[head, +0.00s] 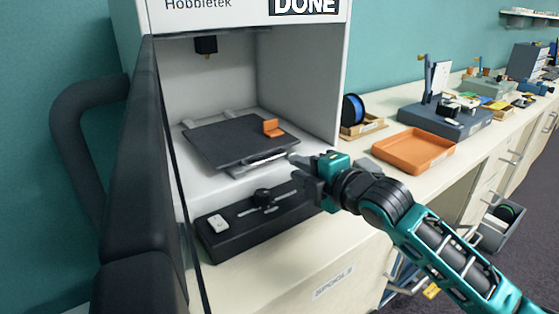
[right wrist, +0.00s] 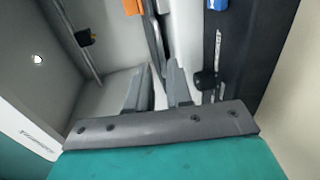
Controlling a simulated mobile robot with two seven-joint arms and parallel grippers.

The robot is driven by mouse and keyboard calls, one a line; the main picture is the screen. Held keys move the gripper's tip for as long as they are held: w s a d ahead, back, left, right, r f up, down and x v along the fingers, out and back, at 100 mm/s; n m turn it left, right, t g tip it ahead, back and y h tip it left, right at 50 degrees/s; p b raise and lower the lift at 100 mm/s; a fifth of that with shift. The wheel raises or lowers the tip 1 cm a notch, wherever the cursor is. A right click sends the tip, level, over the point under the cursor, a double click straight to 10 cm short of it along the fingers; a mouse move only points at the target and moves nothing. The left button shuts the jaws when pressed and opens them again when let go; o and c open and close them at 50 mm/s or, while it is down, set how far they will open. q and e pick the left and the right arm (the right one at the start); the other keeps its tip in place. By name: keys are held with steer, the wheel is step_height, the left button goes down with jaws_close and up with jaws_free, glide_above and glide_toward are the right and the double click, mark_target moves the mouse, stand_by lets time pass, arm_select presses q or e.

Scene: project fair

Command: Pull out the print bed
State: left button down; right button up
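The print bed (head: 225,141) is a dark plate inside the open white printer, with an orange printed piece (head: 273,128) on it. A pale handle bar (head: 262,166) runs along its front edge. My right gripper (head: 297,168) is at the right end of this bar, in front of the bed. In the right wrist view its two grey fingers (right wrist: 161,75) are apart, with a gap between them. A narrow bar reaches toward that gap; contact cannot be made out. The orange piece shows at the top edge there (right wrist: 132,6). My left gripper is out of view.
The printer's dark door (head: 137,180) stands open at the left, with a thick handle (head: 72,130). A black control panel (head: 240,238) with a knob sits below the bed. An orange tray (head: 413,151) and a blue spool (head: 353,110) stand to the right on the counter.

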mark_target(275, 158)
steer(key=x, duration=0.7)
steer(key=shift+w+a+f, duration=0.1)
steer(key=shift+w+a, duration=0.1)
steer(key=shift+w, duration=0.1)
jaws_close()
stand_by(1.2)
